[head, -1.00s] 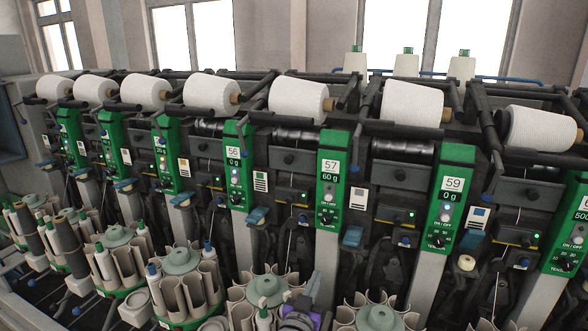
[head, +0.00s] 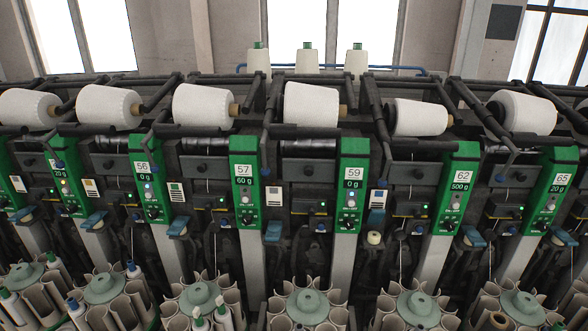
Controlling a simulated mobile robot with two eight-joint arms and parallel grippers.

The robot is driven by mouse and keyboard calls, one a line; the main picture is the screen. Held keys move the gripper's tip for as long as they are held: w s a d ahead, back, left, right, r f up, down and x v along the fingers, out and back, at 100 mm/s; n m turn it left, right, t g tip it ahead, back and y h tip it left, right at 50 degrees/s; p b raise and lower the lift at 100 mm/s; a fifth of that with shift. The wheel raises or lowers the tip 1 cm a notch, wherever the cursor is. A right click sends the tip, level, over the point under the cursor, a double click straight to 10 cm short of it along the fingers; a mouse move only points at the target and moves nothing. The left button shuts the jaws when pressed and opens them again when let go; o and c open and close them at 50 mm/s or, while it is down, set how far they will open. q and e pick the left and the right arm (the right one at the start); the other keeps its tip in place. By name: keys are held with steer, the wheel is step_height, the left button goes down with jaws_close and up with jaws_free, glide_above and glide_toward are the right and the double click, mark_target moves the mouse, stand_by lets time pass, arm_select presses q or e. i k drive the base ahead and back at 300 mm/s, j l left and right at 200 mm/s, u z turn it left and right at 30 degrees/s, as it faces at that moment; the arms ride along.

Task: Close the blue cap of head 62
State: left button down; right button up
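The green panel of head 62 (head: 460,188) stands right of centre, its display reading 500 g. A blue cap (head: 474,237) shows just right of that panel's lower end, jutting forward like its neighbours. Another blue cap (head: 376,220) shows left of it, beside the panel of head 59 (head: 352,185); it looks more upright than the others. I cannot tell for sure which of the two belongs to head 62. Neither of my grippers is in view.
White cones (head: 420,117) line the top of the machine. A small pale bobbin (head: 374,238) sits under the upright cap. Round bobbin magazines (head: 415,306) jut out along the bottom. Head 57 (head: 243,180) and head 65 (head: 550,190) stand to either side.

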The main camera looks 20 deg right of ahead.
mark_target(376, 216)
steer(key=z, duration=1.3)
steer(key=k+l, duration=0.05)
steer(key=l, duration=0.05)
